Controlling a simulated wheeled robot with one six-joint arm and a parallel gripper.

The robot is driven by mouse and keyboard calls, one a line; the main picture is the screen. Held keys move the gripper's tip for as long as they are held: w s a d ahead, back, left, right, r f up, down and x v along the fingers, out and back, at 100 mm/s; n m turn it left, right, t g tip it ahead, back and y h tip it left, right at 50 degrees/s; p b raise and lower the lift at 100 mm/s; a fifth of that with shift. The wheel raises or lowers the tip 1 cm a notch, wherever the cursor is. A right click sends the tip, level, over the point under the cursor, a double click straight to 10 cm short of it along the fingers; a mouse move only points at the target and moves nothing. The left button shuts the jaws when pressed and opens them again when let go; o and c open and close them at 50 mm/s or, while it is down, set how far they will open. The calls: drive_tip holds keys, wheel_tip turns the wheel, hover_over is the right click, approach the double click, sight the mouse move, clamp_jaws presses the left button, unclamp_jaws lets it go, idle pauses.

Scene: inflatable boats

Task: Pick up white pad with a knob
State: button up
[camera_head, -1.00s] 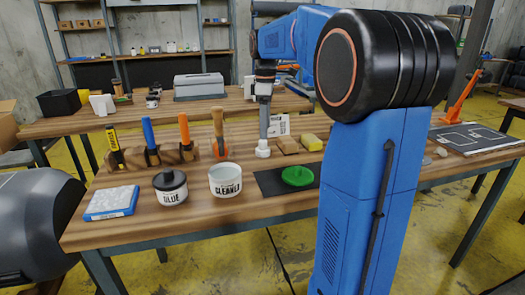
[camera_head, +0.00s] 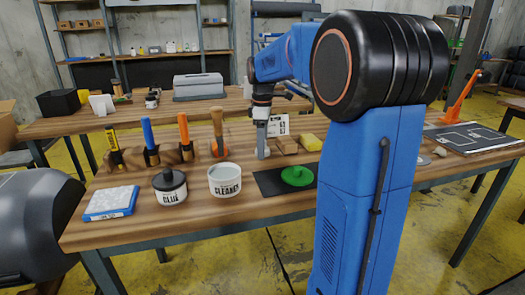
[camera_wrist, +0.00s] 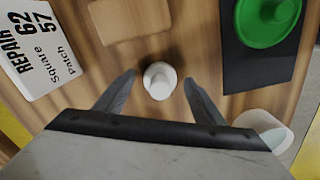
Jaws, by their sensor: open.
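The white pad with a knob (camera_wrist: 159,80) stands on the wooden table. In the wrist view I see it from above, its round white knob uppermost. My gripper (camera_wrist: 160,77) is open, with one finger on each side of the pad and a visible gap to each. In the head view my gripper (camera_head: 262,150) points straight down at the table, and its fingers hide most of the pad. I cannot tell exactly how far the fingertips are above the tabletop.
A green knobbed pad (camera_head: 297,176) lies on a black sheet (camera_head: 268,184) to the right. The white cleaner tub (camera_head: 225,182) stands in front. A brown block (camera_wrist: 131,17), a yellow sponge (camera_head: 311,142) and a patch card (camera_wrist: 42,47) are close by. A tool rack (camera_head: 137,160) stands left.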

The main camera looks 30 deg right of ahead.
drive_tip(key=c, duration=1.2)
drive_tip(key=shift+o, duration=0.2)
wheel_tip(320, 180, up, 10)
